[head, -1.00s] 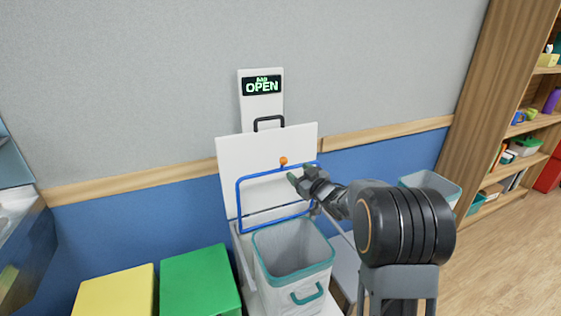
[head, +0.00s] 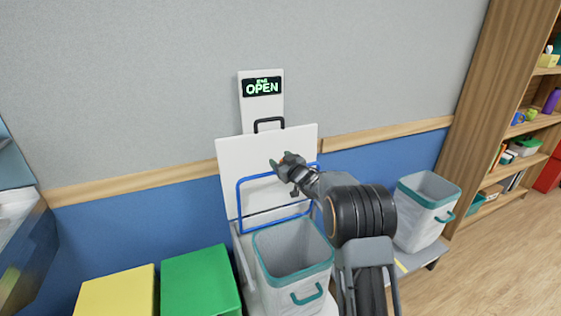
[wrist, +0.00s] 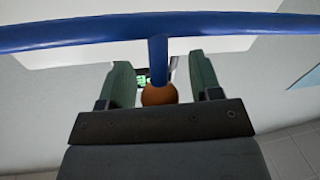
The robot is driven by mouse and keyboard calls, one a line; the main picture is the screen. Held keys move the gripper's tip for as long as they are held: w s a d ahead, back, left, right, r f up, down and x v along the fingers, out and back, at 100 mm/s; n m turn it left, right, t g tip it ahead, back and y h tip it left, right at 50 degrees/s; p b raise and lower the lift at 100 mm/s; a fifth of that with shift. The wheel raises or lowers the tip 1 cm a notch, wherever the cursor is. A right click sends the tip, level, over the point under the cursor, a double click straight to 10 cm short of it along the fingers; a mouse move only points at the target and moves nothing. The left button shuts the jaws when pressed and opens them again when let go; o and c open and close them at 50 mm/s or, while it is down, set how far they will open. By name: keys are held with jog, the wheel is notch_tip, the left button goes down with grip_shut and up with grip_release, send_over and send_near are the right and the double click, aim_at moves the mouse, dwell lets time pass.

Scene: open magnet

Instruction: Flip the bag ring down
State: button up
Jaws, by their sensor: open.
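The blue bag ring (head: 240,200) stands raised, upright against the white open lid (head: 237,153), behind the white bin with a teal rim (head: 291,255). In the wrist view the ring's blue bar (wrist: 80,35) crosses the top, with a short blue stem ending in an orange knob (wrist: 159,95). My gripper (head: 281,163) is at the ring's top bar and hides most of the knob in the head view. In the wrist view my gripper (wrist: 160,82) is open, with one green finger on each side of the knob and visible gaps between.
A lit "OPEN" sign (head: 262,87) is on the wall panel above the lid. A green box (head: 200,282) and a yellow box (head: 115,292) stand left of the bin. A second bin (head: 424,215) stands at right, before a bookshelf (head: 497,125).

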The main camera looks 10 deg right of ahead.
jog(key=shift+c, duration=0.4)
grip_shut()
